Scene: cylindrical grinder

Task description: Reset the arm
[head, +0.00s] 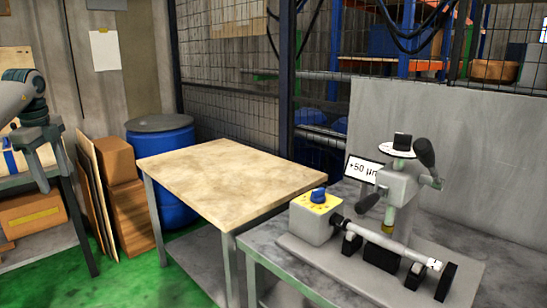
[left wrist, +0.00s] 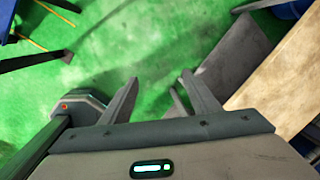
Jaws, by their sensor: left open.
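My left arm (head: 22,95) comes in at the left edge of the head view, with its gripper (head: 43,180) hanging down beside a side bench. In the left wrist view the two fingers of the left gripper (left wrist: 160,78) stand apart with nothing between them. Green floor shows beyond them. My right arm and right gripper are in neither view.
A wooden-topped table (head: 235,178) stands in the middle. To its right, a grey bench (head: 270,250) bears the cylindrical grinder (head: 397,200) and a "+50 µm" sign (head: 362,168). A blue barrel (head: 170,165) and cardboard boxes (head: 128,205) stand behind left. Green floor (head: 120,285) is open at front left.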

